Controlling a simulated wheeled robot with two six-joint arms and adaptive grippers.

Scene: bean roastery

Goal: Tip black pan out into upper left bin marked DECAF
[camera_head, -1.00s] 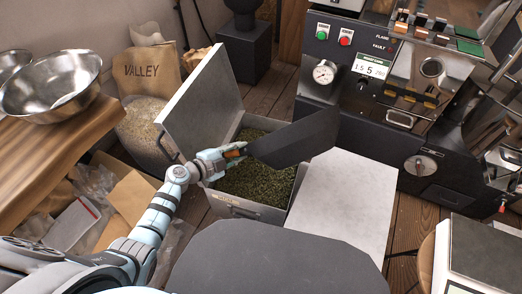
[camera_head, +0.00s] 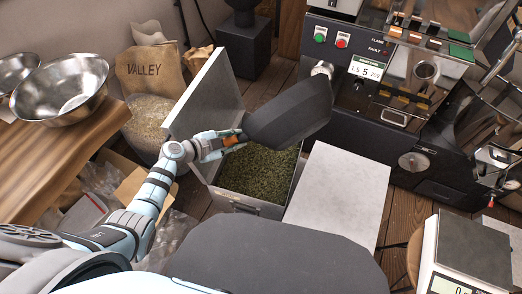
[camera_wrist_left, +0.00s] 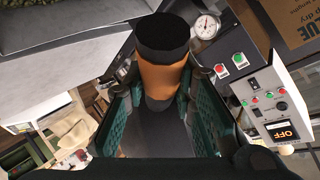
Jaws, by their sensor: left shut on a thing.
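The black pan (camera_head: 290,112) hangs in the air over the right part of an open metal bin (camera_head: 243,203), tilted. Its contents cannot be made out. My left gripper (camera_head: 229,141) is shut on the pan's orange handle, which fills the space between the fingers in the left wrist view (camera_wrist_left: 160,82). The bin holds greenish beans, and its grey lid (camera_head: 204,98) stands raised on the left. I cannot read a DECAF marking on the bin. My right gripper is not in view.
A pale flat panel (camera_head: 340,195) lies right of the bin. The dark roaster (camera_head: 358,110) stands behind it. A sack marked VALLEY (camera_head: 146,73) and a wooden bench (camera_head: 60,160) with steel bowls (camera_head: 62,88) are left. A scale (camera_head: 470,255) stands at lower right.

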